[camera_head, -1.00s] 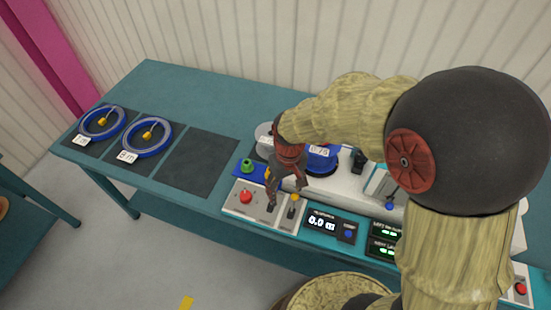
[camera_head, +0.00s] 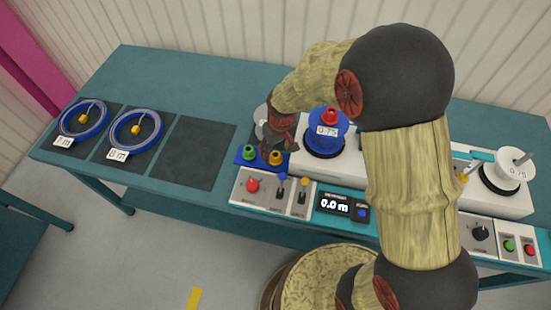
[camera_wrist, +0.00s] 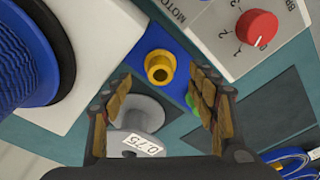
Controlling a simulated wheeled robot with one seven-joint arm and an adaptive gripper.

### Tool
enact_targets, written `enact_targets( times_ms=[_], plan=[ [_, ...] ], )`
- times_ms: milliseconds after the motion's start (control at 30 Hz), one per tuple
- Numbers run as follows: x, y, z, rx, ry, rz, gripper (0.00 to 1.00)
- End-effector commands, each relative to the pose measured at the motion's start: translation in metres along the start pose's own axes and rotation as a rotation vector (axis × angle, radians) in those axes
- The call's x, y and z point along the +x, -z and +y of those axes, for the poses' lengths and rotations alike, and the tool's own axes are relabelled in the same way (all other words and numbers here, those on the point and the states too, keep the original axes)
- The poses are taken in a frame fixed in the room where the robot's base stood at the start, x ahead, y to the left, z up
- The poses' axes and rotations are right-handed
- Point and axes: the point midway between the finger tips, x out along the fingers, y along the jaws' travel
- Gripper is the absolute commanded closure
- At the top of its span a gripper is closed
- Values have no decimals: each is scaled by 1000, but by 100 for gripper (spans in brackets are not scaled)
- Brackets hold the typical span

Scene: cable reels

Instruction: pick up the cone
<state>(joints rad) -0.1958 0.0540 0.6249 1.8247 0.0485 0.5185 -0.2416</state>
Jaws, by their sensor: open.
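A yellow cone (camera_head: 276,157) with a hole in its top stands on a small blue tray (camera_head: 243,162). A green cone (camera_head: 249,153) stands beside it on the same tray. A red cone (camera_head: 329,117) sits on top of a blue reel (camera_head: 325,135). My gripper (camera_head: 280,147) is open and empty, close by the yellow cone. In the wrist view the yellow cone (camera_wrist: 160,66) shows between and just beyond my open fingers (camera_wrist: 162,88). The green cone is mostly hidden there behind the right finger.
A grey reel labelled 0.75 (camera_wrist: 140,115) lies close by my left finger. The control panel (camera_head: 270,190) with a red knob and levers is in front of the tray. Blue cable coils (camera_head: 135,133) lie on dark mats at left; one mat (camera_head: 195,152) is bare.

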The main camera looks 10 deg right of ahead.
Motion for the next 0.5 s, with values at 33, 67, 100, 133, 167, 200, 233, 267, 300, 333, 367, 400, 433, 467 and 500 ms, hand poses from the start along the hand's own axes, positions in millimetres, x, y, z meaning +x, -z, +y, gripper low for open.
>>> enact_targets(
  times_ms=[33,67,100,133,167,200,233,267,300,333,367,400,433,467,500],
  plan=[
    [12,-1,-1,0,1,-4,42],
    [17,-1,-1,0,1,-4,42],
    [22,-1,-1,0,1,-4,42],
    [26,0,-1,0,1,-3,42],
    [30,0,-1,0,1,-3,42],
    [34,0,-1,0,1,-3,42],
    [35,0,-1,0,1,-3,42],
    [36,0,-1,0,1,-3,42],
    [36,0,-1,0,0,-2,42],
    [36,0,-1,0,0,-1,42],
    [36,0,-1,0,0,-1,42],
    [36,0,-1,0,0,-1,42],
    [35,0,-1,0,0,-1,42],
    [35,0,-1,0,0,-1,42],
    [35,0,-1,0,0,-1,44]
  ],
)
